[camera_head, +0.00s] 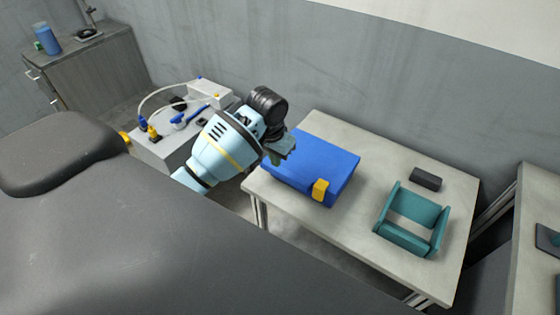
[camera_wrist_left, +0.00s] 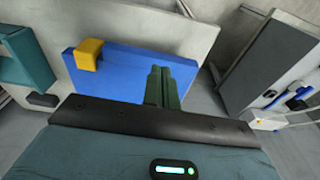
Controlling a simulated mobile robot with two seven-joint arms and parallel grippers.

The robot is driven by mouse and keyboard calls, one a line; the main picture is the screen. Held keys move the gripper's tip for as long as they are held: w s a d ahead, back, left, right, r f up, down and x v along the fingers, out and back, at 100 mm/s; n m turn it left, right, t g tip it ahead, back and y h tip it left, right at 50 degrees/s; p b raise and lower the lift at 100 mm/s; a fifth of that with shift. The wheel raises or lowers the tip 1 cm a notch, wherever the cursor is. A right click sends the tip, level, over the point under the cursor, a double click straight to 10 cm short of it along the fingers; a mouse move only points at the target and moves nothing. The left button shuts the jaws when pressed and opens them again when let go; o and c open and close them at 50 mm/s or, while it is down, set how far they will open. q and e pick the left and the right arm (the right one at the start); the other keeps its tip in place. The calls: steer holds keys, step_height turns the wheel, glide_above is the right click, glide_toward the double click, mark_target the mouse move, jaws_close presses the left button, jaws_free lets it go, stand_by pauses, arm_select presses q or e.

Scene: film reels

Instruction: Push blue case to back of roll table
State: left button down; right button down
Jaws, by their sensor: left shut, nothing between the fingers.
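The blue case (camera_head: 318,164) lies flat on the left part of the light grey table (camera_head: 398,165). It has a yellow clasp (camera_head: 320,190) on its front side. My left gripper (camera_head: 284,150) is at the case's left end, shut with nothing between its fingers. In the left wrist view the dark green fingers (camera_wrist_left: 162,88) are together in front of the blue case (camera_wrist_left: 118,72), by its right part. I cannot tell whether they touch it. My right gripper is in neither view.
A teal open holder (camera_head: 413,220) and a small dark block (camera_head: 426,179) are on the table's right part. A grey unit (camera_head: 165,150) with hoses stands left of the table. Bare tabletop lies between case and holder. A grey wall is behind.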

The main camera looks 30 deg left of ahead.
arm_select(q)
steer(key=shift+r, duration=0.2)
steer(key=shift+a, duration=0.1)
step_height(320, 180, down, 7)
stand_by(0.5)
steer(key=shift+w, duration=0.1)
stand_by(1.7)
